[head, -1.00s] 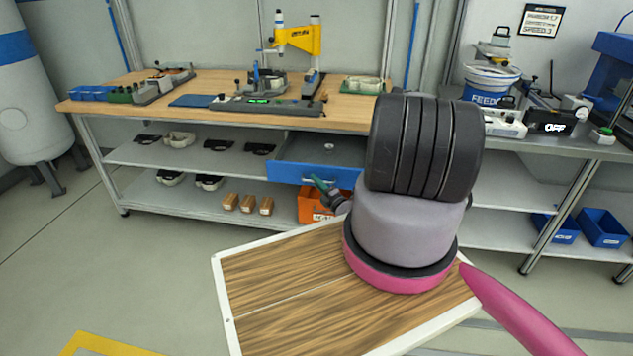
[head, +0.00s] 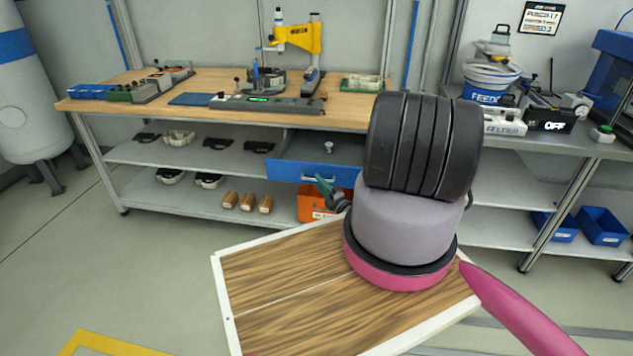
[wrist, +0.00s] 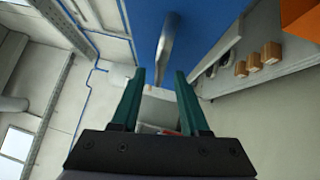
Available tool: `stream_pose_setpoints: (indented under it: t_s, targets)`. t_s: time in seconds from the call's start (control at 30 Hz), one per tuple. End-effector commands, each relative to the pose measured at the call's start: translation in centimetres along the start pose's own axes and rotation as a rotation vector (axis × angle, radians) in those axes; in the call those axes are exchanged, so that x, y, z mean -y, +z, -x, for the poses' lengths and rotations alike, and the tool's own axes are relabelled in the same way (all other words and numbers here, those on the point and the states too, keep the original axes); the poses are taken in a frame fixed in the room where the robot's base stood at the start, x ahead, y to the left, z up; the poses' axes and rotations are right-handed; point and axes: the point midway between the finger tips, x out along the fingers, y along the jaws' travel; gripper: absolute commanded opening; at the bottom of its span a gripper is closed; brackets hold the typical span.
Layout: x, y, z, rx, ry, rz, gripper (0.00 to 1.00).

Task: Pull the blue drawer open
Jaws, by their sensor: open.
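The blue drawer (head: 285,171) hangs under the wooden workbench and stands partly open, with a small grey knob-like item (head: 328,147) inside. Its silver handle (head: 316,179) is on the front face. In the wrist view the blue front (wrist: 215,25) fills the top, and the handle (wrist: 167,48) lies in line with the gap between my fingers. My gripper (wrist: 161,78) is open, its two green fingers on either side of that gap. In the head view my gripper (head: 322,184) is at the drawer front by the handle. My arm hides part of the right side; contact cannot be told.
An orange bin (head: 310,205) is just below the drawer, close to my gripper. Wooden blocks (head: 247,202) and dark parts lie on the shelves to the left. The workbench top (head: 345,108) carries a yellow press (head: 300,38).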

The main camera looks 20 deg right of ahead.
Motion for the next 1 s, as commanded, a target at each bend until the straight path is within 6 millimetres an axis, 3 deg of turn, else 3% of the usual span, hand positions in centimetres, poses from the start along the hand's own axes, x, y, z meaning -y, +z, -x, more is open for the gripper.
stream_pose_setpoints:
  t_s: [0.2,0.4,1.0]
  targets:
    - [0.1,0.1,4.7,0.005,-0.003,-0.003,0.45]
    - [0.1,0.1,7.4,0.003,-0.002,-0.001,0.45]
    - [0.0,0.0,8.2,0.000,0.000,0.000,0.45]
